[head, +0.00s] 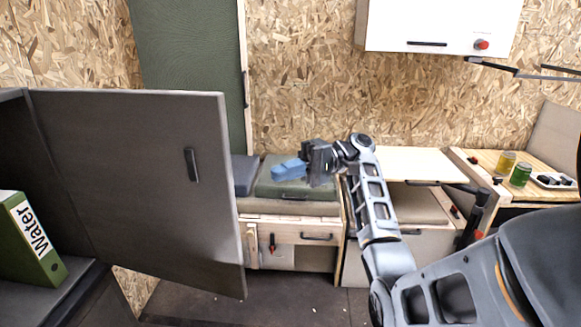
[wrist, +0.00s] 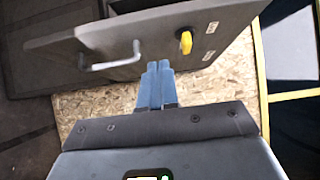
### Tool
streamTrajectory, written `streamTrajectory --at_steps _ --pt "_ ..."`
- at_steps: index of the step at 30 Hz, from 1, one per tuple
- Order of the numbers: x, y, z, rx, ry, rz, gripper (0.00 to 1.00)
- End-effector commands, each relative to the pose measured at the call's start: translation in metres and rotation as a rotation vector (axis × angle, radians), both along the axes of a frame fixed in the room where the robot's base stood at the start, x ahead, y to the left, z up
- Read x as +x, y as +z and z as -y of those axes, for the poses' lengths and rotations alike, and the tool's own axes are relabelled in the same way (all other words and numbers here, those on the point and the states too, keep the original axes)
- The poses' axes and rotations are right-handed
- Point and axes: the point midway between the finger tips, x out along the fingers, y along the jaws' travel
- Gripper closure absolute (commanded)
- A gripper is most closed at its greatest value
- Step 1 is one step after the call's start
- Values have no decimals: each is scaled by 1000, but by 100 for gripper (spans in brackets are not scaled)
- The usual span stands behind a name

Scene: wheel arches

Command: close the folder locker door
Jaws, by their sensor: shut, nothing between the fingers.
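The folder locker door (head: 140,170) is a dark grey panel standing open at the left of the head view. A dark handle (head: 191,164) is on its visible face. The green folder marked "Water" (head: 36,240) stands inside the locker (head: 60,285), left of the door. My gripper (head: 275,171) has blue fingers, shut and empty, to the right of the door's free edge and apart from it in the picture. In the wrist view the fingertips (wrist: 159,66) are together, pointing toward a dark panel (wrist: 165,35) with a pale handle and yellow knob; I cannot tell which furniture this is.
A low bench with a green cushion (head: 300,190) and drawers lies behind my gripper. A wooden counter (head: 490,170) with jars is at the right. A white wall cabinet (head: 440,22) hangs above. Dark floor (head: 260,305) is clear below the door's free edge.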

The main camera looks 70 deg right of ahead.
Motion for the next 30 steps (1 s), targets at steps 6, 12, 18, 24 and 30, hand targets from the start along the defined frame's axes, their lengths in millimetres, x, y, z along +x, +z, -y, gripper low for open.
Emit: streamTrajectory --at_steps 6,12,18,24,30 --pt "18 1 -29 3 4 -2 100" --pt "33 1 -59 1 0 -3 100" --pt "28 0 -82 1 -1 -3 100" --pt "27 -1 -90 1 -1 -2 100" --pt "27 -1 -90 1 -1 -1 100"
